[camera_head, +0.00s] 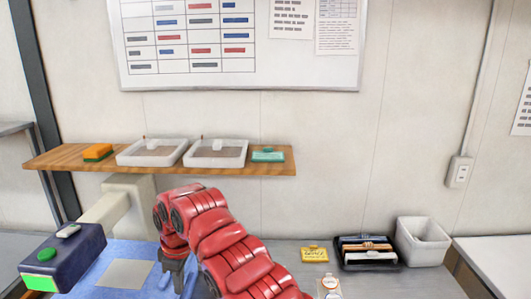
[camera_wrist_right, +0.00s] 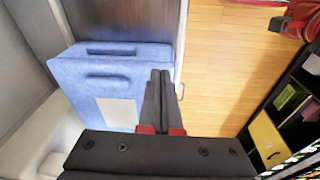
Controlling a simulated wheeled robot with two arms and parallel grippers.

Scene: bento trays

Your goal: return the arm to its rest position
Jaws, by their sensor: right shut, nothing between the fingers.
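My right arm, red, comes up from the bottom middle of the head view and bends down to the left. My right gripper (camera_head: 176,274) is dark and points down over the blue board (camera_head: 140,252). In the right wrist view the two fingers of the right gripper (camera_wrist_right: 161,76) lie together with nothing between them. There the blue board (camera_wrist_right: 75,72), with a pale square on it, lies beyond and to the left of the fingers. My left gripper is in neither view.
A wooden shelf (camera_head: 60,160) holds two white trays (camera_head: 150,154). At right are a yellow packet (camera_head: 314,255), a black bento tray (camera_head: 345,265) and a white bin (camera_head: 421,246).

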